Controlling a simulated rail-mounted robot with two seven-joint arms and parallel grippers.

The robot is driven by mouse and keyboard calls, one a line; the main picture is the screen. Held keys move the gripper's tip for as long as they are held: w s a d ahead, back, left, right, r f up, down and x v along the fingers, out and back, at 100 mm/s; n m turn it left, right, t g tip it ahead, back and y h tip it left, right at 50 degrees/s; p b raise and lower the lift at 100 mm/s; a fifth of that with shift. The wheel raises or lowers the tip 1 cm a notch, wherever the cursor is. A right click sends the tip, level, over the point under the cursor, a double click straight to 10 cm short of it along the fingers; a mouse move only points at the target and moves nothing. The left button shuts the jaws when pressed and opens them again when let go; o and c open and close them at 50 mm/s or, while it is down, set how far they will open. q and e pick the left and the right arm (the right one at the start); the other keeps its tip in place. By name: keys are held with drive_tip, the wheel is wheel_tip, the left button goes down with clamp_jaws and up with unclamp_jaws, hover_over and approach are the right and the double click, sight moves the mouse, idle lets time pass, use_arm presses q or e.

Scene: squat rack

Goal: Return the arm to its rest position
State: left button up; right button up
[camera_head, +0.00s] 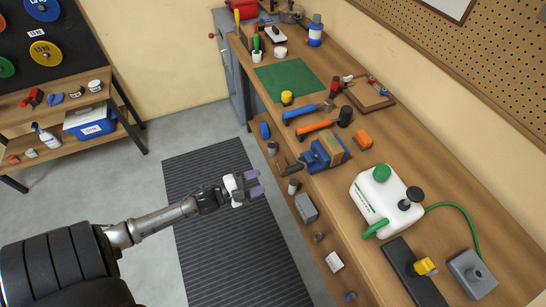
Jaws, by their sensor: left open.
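My left arm comes in from the lower left and reaches out over the dark striped floor mat (208,165). My left gripper (256,184) is at its end, with its two purple-grey fingers apart and nothing between them. It hangs in free space to the left of the workbench (300,153), apart from the bench edge and from everything on it. My right gripper does not show in this view.
On the workbench are a blue vise (325,154), hammers (325,124), a green cutting mat (290,79) and a white sprayer tank (382,194) with a green hose. A shelf below the bench holds small items. A rack (62,122) stands at the left.

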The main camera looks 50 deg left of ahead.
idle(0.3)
use_arm(q)
drive_tip(key=a+f+n+g+y, duration=0.5)
drive_tip(key=a+f+n+y, duration=0.1)
drive_tip(key=y, duration=0.1)
drive_tip(key=s+d+n+g+y, duration=0.2)
drive_tip(key=s+n+g, duration=0.2)
drive_tip(key=s+g, duration=0.1)
drive_tip(key=s+d+r+n+g+h, duration=0.1)
drive_tip(key=s+d+r+g+h, duration=0.1)
drive_tip(key=s+d, duration=0.65)
drive_tip(key=s+d+r+n+g+h, duration=0.2)
drive_tip(key=s+d, duration=0.2)
drive_tip(key=d, duration=0.9)
wheel_tip(320, 180, up, 22)
drive_tip(key=p, duration=2.2)
drive_tip(key=shift+a+r, duration=0.15)
drive_tip(key=shift+a, duration=0.2)
